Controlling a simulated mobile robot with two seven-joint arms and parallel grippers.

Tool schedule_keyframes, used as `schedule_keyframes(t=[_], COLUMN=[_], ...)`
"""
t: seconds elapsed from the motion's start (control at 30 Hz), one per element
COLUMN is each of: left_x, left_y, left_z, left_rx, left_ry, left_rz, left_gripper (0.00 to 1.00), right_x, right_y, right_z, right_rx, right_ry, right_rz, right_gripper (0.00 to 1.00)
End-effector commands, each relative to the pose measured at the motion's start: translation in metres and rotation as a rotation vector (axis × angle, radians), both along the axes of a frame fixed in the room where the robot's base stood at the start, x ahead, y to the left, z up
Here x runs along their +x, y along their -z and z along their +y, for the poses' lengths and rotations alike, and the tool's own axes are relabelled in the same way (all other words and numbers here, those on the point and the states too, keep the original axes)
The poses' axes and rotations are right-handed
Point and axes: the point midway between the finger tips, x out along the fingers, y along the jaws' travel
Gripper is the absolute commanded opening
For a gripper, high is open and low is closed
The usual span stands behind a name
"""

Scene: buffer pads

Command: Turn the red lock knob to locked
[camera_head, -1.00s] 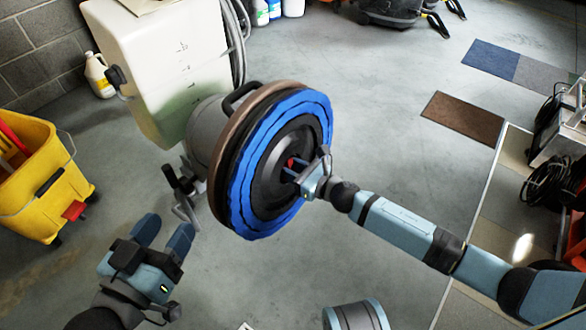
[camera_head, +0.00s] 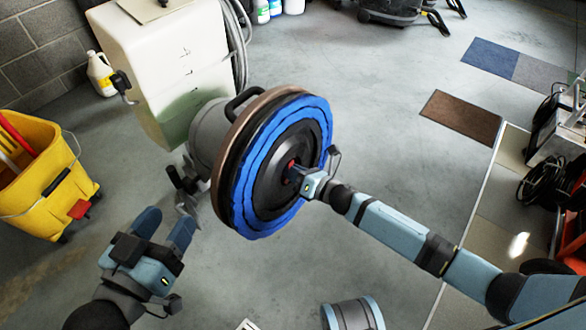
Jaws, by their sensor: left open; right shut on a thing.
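The red lock knob (camera_head: 291,166) sits at the centre of the black hub inside the blue ring pad (camera_head: 245,187) of the floor machine. Only a small red part of it shows. My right gripper (camera_head: 296,174) reaches in from the right and is shut on the knob; its fingers hide most of it. Which way the knob is turned cannot be told. My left gripper (camera_head: 166,224) is open and empty at the lower left, apart from the machine, its fingers pointing up toward it.
A white tank (camera_head: 175,60) stands behind the pad. A yellow mop bucket (camera_head: 40,180) is at the left and a white jug (camera_head: 101,74) by the wall. A brown mat (camera_head: 461,117) lies on the right. The floor between pad and mat is clear.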

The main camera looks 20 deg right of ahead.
Motion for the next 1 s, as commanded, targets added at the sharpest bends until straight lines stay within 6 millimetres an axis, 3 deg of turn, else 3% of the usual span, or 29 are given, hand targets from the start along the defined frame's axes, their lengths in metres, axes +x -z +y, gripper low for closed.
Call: schedule_keyframes(t=[0.17,0.5,0.83,1.0], left_x=[0.0,0.0,0.0,0.0], left_y=[-0.006,-0.039,-0.039,-0.057], left_z=[0.0,0.0,0.0,0.0], left_rx=[0.0,0.001,0.001,0.001], left_ry=[0.0,0.0,0.0,0.0], left_rz=[0.0,-0.001,-0.001,-0.001], left_gripper=[0.56,0.56,0.56,0.56], right_x=[0.0,0.0,0.0,0.0], right_y=[-0.002,-0.003,-0.001,-0.005], right_z=[0.001,0.001,0.001,0.001], right_rx=[0.041,0.439,0.478,0.631], right_ry=[0.004,0.049,0.052,0.07], right_rz=[0.031,0.342,0.371,0.493], right_gripper=[0.0,0.0,0.0,0.0])
